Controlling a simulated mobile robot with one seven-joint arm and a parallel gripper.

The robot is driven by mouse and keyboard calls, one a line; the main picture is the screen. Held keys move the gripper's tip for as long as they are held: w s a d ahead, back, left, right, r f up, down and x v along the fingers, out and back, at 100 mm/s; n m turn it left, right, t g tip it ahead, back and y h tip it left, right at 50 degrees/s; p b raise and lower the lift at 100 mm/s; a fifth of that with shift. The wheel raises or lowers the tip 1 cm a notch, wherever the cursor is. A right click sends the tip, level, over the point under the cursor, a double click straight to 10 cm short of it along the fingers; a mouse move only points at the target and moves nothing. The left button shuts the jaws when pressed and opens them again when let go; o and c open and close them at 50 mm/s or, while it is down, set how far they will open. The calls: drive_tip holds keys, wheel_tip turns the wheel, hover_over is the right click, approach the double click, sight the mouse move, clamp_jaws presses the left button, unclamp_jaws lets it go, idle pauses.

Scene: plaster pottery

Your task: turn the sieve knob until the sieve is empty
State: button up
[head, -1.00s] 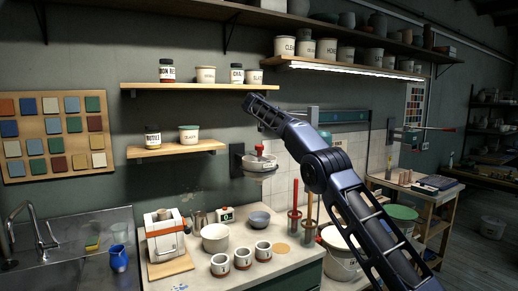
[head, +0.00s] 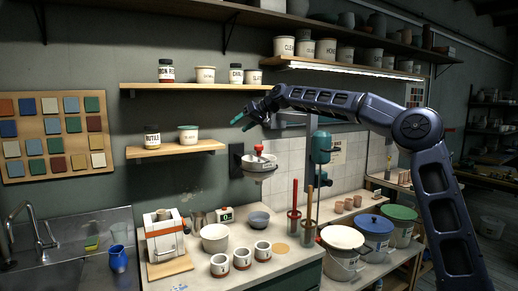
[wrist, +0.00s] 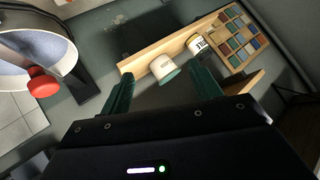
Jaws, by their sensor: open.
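The sieve (head: 262,171) is a pale round bowl on a dark wall bracket, below the shelves. Its red knob (head: 258,149) stands up at the top. In the wrist view the sieve (wrist: 28,52) is at the upper left, partly out of frame, with the red knob (wrist: 43,82) at its rim. I cannot tell how much material is inside. My gripper (head: 241,122) has teal fingers and is above and slightly left of the knob, apart from it. In the wrist view my gripper (wrist: 162,92) is open with nothing held, and the knob lies outside the fingers, to the left.
The lower shelf (head: 178,150) with jars is close to my gripper's left; the upper shelf (head: 215,87) is above it. A teal mixer (head: 320,148) stands right of the sieve. A grey-blue bowl (head: 259,220) and several cups stand on the counter (head: 285,262) below.

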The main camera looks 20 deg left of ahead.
drive_tip(key=s+r+n+g+y, duration=0.1)
drive_tip(key=s+r+y, duration=0.1)
drive_tip(key=s, duration=0.2)
drive_tip(key=n+t+y, duration=0.2)
drive_tip(key=t+y, duration=0.2)
drive_tip(key=t, duration=0.2)
approach(259, 147)
drive_tip(key=w, duration=0.2)
drive_tip(key=shift+f+x, duration=0.2)
drive_tip(key=shift+x, duration=5.1)
drive_tip(key=c, duration=0.9)
